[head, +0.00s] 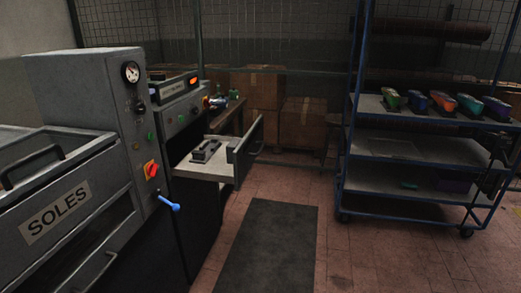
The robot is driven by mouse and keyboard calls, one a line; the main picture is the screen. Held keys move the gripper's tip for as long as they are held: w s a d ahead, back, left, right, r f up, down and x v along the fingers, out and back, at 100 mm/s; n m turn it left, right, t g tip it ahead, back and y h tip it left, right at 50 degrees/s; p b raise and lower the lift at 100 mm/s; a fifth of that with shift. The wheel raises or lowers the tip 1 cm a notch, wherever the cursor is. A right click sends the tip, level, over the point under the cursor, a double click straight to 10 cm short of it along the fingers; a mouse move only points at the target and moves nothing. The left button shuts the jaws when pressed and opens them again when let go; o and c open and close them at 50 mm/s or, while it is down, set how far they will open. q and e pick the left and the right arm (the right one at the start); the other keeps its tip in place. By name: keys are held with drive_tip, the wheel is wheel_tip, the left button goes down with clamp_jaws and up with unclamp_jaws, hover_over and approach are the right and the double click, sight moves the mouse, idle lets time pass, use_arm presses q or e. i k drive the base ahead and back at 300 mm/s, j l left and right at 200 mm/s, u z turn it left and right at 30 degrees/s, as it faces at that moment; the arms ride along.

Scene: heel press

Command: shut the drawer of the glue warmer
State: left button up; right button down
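The glue warmer (180,118) appears to be the narrow grey unit with a lit orange display, right of the larger grey machine. Its drawer (205,168) stands open, pulled out to the right. The drawer has a pale tray and a dark front panel (240,152) with a bar handle (258,136). A small dark object (206,150) lies in the tray. My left gripper is not in view. A dark jointed shape (496,150) at the right edge, over the cart's post, may be my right gripper; its fingers cannot be made out.
The large machine marked SOLES (60,205) fills the left, with a blue-ended lever (169,202) sticking out. A dark mat (268,245) lies on the clear tiled floor. A blue wheeled cart (400,203) stands right, holding several coloured shoes. Cardboard boxes (303,125) stand behind.

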sight(223, 145)
drive_tip(key=i+l+u, duration=0.15)
drive_tip(key=i, duration=0.35)
drive_tip(key=i+l+u, duration=0.15)
drive_tip(key=i, duration=0.35)
drive_tip(key=i+l+u, duration=0.15)
drive_tip(key=i+l, duration=0.15)
drive_tip(key=i, duration=0.15)
drive_tip(key=i+l+u, duration=0.1)
drive_tip(key=i+l, duration=0.25)
drive_tip(key=i, duration=0.15)
